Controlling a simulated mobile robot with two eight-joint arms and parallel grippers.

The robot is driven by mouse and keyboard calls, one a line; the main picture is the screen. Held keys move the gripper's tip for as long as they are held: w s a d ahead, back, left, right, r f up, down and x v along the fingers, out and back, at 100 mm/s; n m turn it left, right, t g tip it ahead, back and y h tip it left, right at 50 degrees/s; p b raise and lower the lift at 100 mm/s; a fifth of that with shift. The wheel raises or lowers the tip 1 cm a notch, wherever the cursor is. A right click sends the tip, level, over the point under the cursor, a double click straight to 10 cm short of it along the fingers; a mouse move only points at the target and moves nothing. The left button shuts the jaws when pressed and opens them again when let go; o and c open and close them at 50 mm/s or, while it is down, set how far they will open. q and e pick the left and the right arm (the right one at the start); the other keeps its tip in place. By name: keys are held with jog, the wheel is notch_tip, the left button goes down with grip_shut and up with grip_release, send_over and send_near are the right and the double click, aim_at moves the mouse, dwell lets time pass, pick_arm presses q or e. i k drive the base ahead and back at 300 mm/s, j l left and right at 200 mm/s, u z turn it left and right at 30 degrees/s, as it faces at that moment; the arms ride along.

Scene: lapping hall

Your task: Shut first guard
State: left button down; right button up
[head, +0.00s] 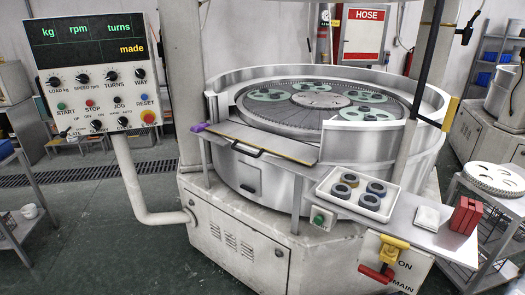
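The round lapping machine (275,187) stands in the middle with a pale raised wall (232,84) around its plate. A flat grey panel (262,138) with a yellowish edge strip lies across the front rim, left of centre. A black bar handle (247,150) is on its front side. A yellow-edged upright end (450,113) shows at the right of the wall. I cannot tell which part is the first guard. The front of the plate is open to view. Neither of my grippers is in view.
A control panel (97,75) on a bent post stands at the left. A front shelf holds a white tray (345,200) with several dark rings, a white pad (427,217) and red blocks (466,215). A yellow-and-red switch handle (384,260) juts out below. The floor at front left is clear.

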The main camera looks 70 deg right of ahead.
aim_at(305, 153)
jog(key=i+z, duration=0.15)
jog(key=z, duration=0.25)
jog(key=i+z, duration=0.15)
jog(key=z, duration=0.3)
jog(key=i+z, duration=0.15)
jog(key=z, duration=0.25)
jog(key=i+z, duration=0.1)
jog(key=z, duration=0.35)
jog(key=i+z, duration=0.2)
jog(key=z, duration=0.25)
jog(key=i+z, duration=0.2)
jog(key=z, duration=0.2)
jog(key=i+z, duration=0.2)
jog(key=z, duration=0.25)
jog(key=i+j+z, duration=0.2)
jog(key=z, duration=0.25)
